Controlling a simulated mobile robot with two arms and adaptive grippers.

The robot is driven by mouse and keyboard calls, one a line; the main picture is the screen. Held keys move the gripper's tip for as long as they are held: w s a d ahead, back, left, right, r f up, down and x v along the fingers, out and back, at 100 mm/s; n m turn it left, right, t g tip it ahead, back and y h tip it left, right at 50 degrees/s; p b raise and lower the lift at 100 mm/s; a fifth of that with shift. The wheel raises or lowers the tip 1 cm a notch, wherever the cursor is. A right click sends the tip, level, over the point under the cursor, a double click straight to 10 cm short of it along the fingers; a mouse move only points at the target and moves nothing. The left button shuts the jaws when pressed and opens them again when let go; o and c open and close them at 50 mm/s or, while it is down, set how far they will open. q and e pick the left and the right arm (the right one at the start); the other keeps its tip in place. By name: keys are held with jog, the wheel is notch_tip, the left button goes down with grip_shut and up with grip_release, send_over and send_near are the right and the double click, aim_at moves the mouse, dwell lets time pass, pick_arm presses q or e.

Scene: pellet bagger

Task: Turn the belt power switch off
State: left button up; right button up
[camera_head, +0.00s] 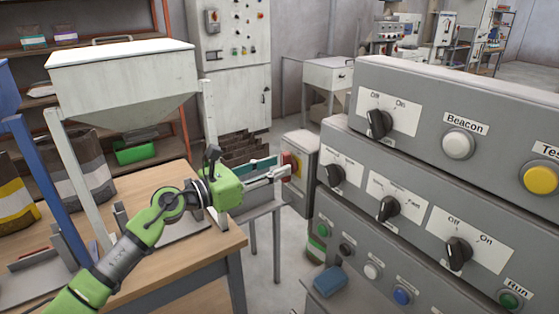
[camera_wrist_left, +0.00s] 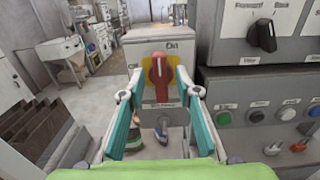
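The belt power switch is a red rotary handle (camera_wrist_left: 159,72) on a yellow plate, on the front of a grey box (camera_wrist_left: 130,50). The handle stands upright below the word "On" in the left wrist view. In the head view the box (camera_head: 300,150) stands left of the large panel, and the switch is partly hidden by my fingers. My left gripper (camera_head: 280,172) is in front of the switch. It also shows in the left wrist view (camera_wrist_left: 159,84), open, with one teal-padded finger on each side of the handle. I cannot tell whether they touch it. My right gripper is out of view.
A large grey control panel (camera_head: 440,150) with knobs and buttons fills the right side, close to the switch box. A wooden table (camera_head: 190,240) and white hopper (camera_head: 125,75) stand left. A blue object (camera_head: 328,281) sits low near the panel.

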pick_arm(q)
jog(key=shift+x, duration=0.85)
jog(key=shift+d, duration=0.1)
grip_shut()
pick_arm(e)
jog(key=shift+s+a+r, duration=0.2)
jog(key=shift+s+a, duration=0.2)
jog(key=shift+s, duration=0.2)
